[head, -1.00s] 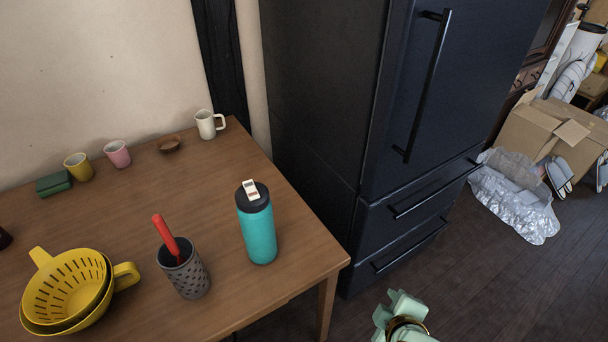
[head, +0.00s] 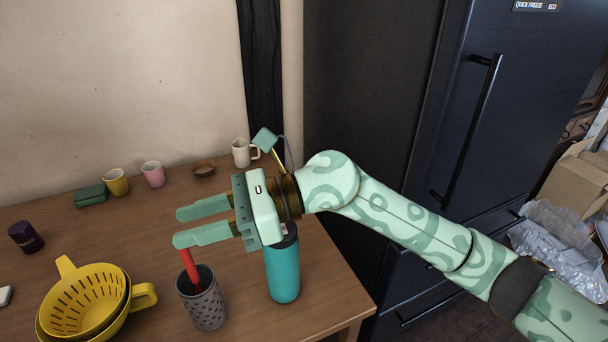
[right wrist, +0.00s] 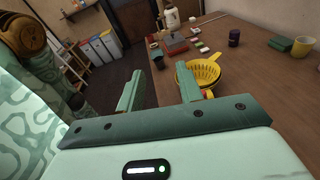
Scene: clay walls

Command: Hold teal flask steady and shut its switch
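The teal flask (head: 283,272) stands upright on the wooden table, near its right end. Its dark lid and the pale switch on top are mostly hidden behind my right gripper in the head view. My right gripper (head: 188,224) is open and empty. It is over the table, with its body in front of the flask's top and its fingers pointing left, past the flask. The open fingers also show in the right wrist view (right wrist: 160,90), with the flask not visible there. My left gripper is not in view.
A grey perforated cup (head: 205,307) with a red-handled tool (head: 188,266) stands just left of the flask, below my right fingers. Yellow colanders (head: 85,303) sit farther left. Mugs, including a white one (head: 240,153), line the wall. A dark fridge (head: 375,90) stands right.

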